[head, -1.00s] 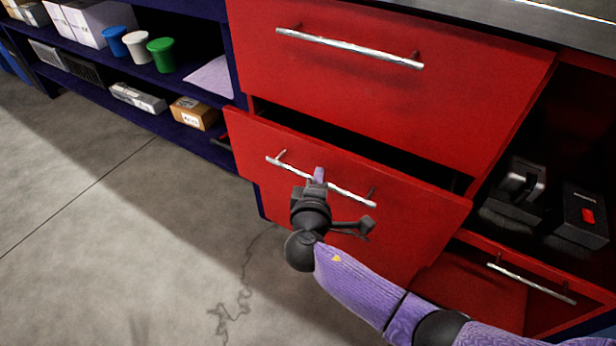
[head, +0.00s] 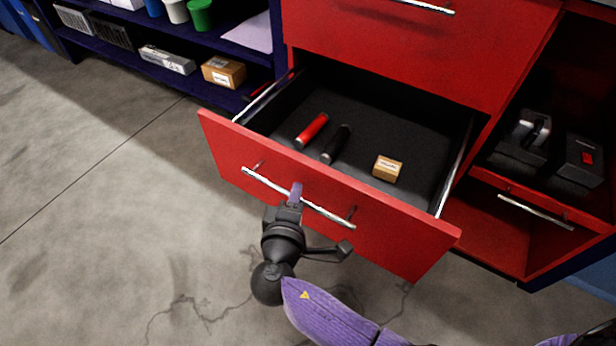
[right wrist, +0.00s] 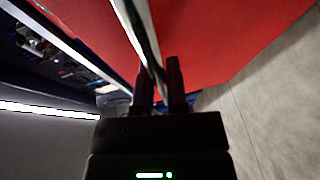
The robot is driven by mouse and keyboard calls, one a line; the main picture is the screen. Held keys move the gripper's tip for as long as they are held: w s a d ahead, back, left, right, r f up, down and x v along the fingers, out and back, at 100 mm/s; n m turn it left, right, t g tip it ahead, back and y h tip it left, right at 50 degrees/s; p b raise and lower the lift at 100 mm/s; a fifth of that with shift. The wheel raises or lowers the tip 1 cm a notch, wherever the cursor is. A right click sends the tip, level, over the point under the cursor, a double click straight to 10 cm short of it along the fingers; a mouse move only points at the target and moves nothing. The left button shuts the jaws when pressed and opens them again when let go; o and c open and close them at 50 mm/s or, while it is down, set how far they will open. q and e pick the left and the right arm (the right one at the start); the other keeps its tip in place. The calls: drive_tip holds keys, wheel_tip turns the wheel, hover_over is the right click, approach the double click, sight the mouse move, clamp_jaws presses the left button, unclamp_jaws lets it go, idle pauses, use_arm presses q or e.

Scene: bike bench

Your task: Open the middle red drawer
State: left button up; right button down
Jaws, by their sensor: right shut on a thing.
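The middle red drawer (head: 330,208) stands well out of the cabinet, its dark inside open to view. Its long silver handle (head: 325,213) runs across the front. My right gripper (head: 296,192) is shut on that handle near its middle. In the right wrist view the two fingers (right wrist: 161,85) are on either side of the handle bar (right wrist: 148,40). Inside the drawer lie a red cylinder (head: 312,130), a black cylinder (head: 336,144) and a small tan box (head: 387,168). My left gripper is not in view.
The upper red drawer (head: 420,45) is shut above. At the right are an open compartment with black items (head: 578,160) and a lower red drawer front with a silver handle (head: 536,212). Blue shelves (head: 130,45) stand at the left. The grey floor (head: 90,190) in front is clear.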

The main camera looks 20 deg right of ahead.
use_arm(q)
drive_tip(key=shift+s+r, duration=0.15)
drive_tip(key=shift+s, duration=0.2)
use_arm(e)
drive_tip(key=shift+s+a, duration=0.8)
drive_tip(key=shift+a, duration=0.15)
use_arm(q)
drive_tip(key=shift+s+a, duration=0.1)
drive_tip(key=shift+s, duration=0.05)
use_arm(e)
drive_tip(key=c, duration=0.7)
unclamp_jaws()
drive_tip(key=shift+c, duration=0.2)
drive_tip(key=shift+o, duration=0.5)
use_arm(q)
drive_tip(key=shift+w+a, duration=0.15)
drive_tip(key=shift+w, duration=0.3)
